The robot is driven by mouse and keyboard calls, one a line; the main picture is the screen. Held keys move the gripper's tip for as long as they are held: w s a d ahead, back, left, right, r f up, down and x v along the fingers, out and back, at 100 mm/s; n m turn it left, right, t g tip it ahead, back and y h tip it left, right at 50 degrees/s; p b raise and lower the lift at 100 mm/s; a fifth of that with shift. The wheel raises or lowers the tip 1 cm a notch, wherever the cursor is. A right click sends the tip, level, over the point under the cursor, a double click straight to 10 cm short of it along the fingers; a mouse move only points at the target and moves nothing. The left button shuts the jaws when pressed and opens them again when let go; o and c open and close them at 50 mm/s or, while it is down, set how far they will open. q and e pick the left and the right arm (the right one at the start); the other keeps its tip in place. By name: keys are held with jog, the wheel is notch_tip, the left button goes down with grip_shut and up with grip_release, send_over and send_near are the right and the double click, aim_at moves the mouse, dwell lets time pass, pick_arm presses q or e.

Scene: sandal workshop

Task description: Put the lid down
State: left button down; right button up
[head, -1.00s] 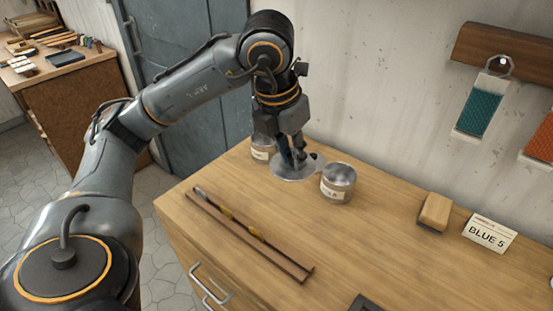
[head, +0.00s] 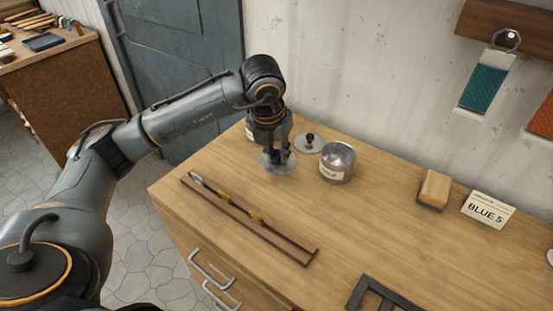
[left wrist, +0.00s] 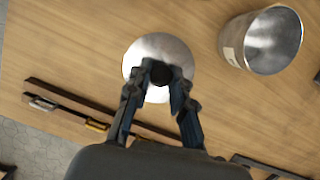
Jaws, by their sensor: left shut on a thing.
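My left gripper (head: 280,154) is shut on the dark knob of a round, shiny metal lid (head: 273,165). In the left wrist view the fingers (left wrist: 161,82) pinch the knob, and the lid (left wrist: 142,52) lies flat beneath them. The lid is over the wooden bench top, to the left of an open metal tin (head: 337,164); I cannot tell whether it touches the wood. That tin also shows in the left wrist view (left wrist: 268,42), open and apart from the lid. A second knobbed lid (head: 308,148) lies behind. My right gripper is not in view.
Another labelled tin (head: 249,135) is partly hidden behind my left gripper. A long brown rack (head: 230,219) with thin tools lies in front. A brush-like block (head: 434,189), a BLUE 5 card (head: 487,210) and a dark bracket (head: 378,292) are to the right. Mid-bench is clear.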

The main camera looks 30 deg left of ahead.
aim_at(277, 163)
pick_arm(q)
jog(key=shift+w+a+f, duration=0.2)
jog(key=shift+w+f, duration=0.3)
jog(key=shift+f, duration=0.15)
jog(key=x, duration=0.2)
jog(key=p+x, duration=0.1)
jog(key=x, duration=0.1)
jog(key=shift+s+a, duration=0.2)
jog(key=shift+f, duration=0.2)
jog(key=c, duration=1.2)
grip_release()
jog(key=shift+o, duration=0.2)
jog(key=shift+r, duration=0.1)
